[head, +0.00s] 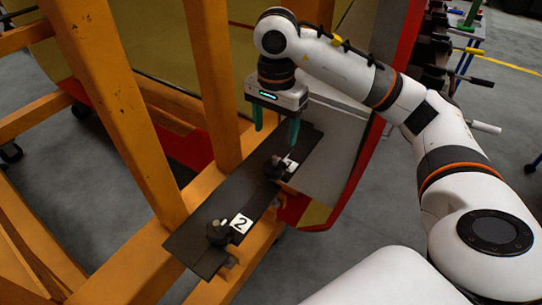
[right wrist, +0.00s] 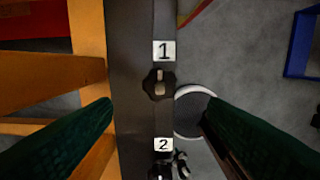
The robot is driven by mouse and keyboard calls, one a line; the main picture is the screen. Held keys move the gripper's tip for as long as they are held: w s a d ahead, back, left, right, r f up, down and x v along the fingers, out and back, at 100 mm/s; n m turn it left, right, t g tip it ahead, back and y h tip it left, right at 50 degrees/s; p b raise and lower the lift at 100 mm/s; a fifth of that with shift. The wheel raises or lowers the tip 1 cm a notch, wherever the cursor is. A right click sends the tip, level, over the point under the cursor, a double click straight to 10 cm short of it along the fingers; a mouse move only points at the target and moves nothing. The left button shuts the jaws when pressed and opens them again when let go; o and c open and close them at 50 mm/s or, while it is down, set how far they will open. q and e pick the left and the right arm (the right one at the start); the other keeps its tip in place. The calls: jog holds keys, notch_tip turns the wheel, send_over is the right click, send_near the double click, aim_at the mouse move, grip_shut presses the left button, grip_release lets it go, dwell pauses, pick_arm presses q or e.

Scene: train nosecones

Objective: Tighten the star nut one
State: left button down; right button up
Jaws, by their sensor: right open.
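Star nut one (head: 274,168) is a small black knob on a dark flat plate (head: 247,197), beside the white label 1 (head: 289,164). In the right wrist view this nut (right wrist: 158,85) shows a pale stud at its centre, just below its label (right wrist: 164,51). My right gripper (head: 275,136) points down above the plate near nut one, open and empty. In the right wrist view its green fingers (right wrist: 161,105) are wide apart, with nut one between and slightly beyond the tips. My left gripper is not in view.
A second star nut (head: 217,233) with label 2 (head: 240,223) sits at the plate's near end. An orange frame post (head: 115,100) rises left of the plate, another (head: 210,80) behind it. The red-edged nosecone panel (head: 350,165) stands to the right. Grey floor is open beyond.

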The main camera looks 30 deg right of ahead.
aim_at(275, 155)
notch_tip(275, 155, down, 5)
jog(key=shift+s+r, duration=0.15)
jog(key=shift+r, duration=0.05)
notch_tip(275, 155, down, 4)
jog(key=shift+f+p, duration=0.1)
jog(key=shift+p, duration=0.65)
jog(key=shift+f, duration=0.85)
jog(key=shift+c, duration=0.2)
jog(key=c, duration=1)
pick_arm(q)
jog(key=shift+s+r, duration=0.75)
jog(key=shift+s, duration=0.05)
pick_arm(e)
jog(key=shift+o, duration=0.2)
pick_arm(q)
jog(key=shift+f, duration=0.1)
